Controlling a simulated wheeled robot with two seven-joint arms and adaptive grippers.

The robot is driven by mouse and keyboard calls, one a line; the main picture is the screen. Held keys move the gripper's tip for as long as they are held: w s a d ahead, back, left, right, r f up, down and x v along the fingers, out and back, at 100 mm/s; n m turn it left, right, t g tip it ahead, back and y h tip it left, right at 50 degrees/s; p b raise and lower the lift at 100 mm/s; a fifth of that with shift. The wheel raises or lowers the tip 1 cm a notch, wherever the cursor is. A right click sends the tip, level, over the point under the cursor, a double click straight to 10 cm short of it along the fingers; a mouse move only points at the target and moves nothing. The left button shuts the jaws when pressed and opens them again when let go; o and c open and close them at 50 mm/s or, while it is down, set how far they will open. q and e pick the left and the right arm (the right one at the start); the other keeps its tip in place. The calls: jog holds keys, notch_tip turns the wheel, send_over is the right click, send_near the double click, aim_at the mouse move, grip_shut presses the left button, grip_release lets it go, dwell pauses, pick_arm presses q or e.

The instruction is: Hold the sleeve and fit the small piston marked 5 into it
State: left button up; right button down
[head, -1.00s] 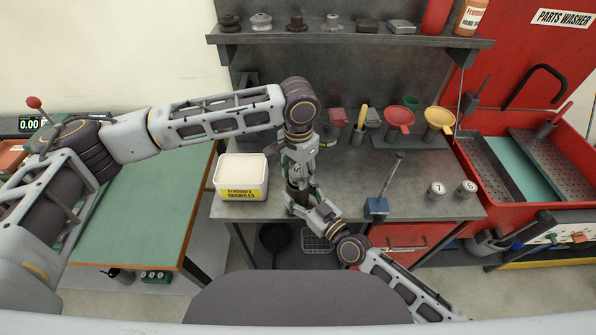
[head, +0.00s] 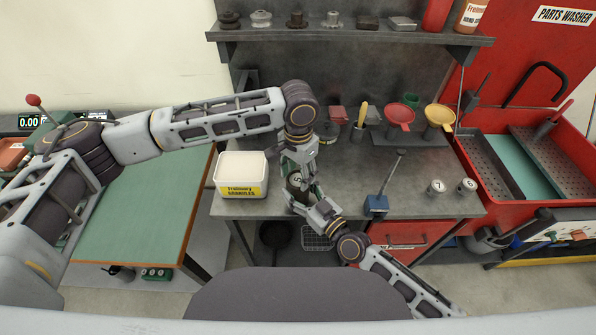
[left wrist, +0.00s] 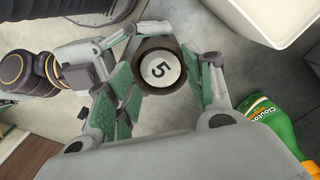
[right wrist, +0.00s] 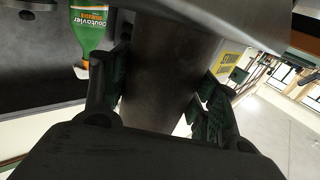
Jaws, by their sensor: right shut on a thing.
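The dark sleeve (right wrist: 170,70) stands between the finger pads of my right gripper (right wrist: 160,100), which is shut on it; it holds the sleeve above the bench's front edge. The small piston's pale round face (left wrist: 160,69), marked 5, shows inside the dark rim of the sleeve's mouth in the left wrist view. The piston also shows in the head view (head: 297,179). How deep it sits is hidden. My left gripper (left wrist: 163,98) is open, its green-padded fingers apart on either side of the piston's face and not closed on it.
A white granules tub (head: 240,192) stands close on the left of the bench (head: 420,165). Pistons marked 7 (head: 436,187) and 5 (head: 466,186) stand farther right. A green bottle (left wrist: 272,120) is near the grippers.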

pick_arm(q)
jog(key=shift+o, duration=1)
jog(key=shift+r, duration=0.1)
notch_tip(320, 180, up, 12)
dwell(0.9)
pick_arm(e)
jog(key=shift+c, duration=1.7)
grip_release()
jog(key=v, duration=1.2)
